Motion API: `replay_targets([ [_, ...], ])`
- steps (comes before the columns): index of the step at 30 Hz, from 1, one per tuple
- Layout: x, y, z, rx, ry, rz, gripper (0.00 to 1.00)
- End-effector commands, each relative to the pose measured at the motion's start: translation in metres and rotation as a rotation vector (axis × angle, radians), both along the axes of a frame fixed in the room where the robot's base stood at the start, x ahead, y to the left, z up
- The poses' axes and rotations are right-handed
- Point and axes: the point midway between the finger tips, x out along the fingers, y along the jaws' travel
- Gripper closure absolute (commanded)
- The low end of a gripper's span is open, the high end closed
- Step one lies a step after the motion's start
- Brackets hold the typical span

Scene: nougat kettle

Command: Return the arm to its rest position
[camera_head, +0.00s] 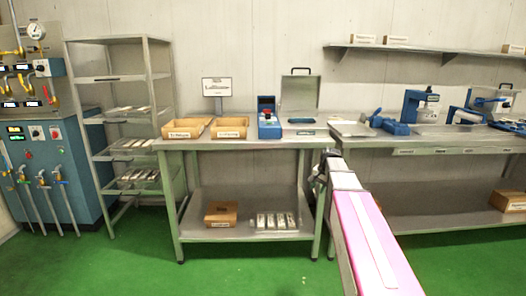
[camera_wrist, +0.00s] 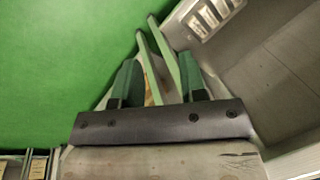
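My arm reaches up from the lower right in the camera_head view, with its pink link in front. My gripper (camera_head: 327,168) is at its far end, close to the front right corner of the left workbench (camera_head: 245,144). In the camera_wrist view my gripper (camera_wrist: 160,70) shows two dark green fingers standing apart, with no object seen between them. Pale green bench legs (camera_wrist: 150,45) and the green floor show beyond the fingers. How far the gripper is from the bench is hard to tell.
The bench carries cardboard trays (camera_head: 184,129) and a blue device (camera_head: 268,122). Its lower shelf holds a carton (camera_head: 221,214) and several silver packs (camera_head: 275,221). A second bench (camera_head: 440,144) stands at right and a rack (camera_head: 125,78) at left. The green floor (camera_head: 120,255) in front is clear.

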Motion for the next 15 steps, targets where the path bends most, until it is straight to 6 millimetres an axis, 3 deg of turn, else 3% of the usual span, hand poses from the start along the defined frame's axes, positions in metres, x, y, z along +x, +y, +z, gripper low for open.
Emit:
replay_targets([
  [1,-0.032,0.011,-0.022,-0.02,0.013,0.045,0.61],
  [6,-0.103,0.034,-0.079,-0.093,0.042,0.204,0.61],
  [15,-0.226,0.061,-0.148,-0.201,0.094,0.482,0.61],
])
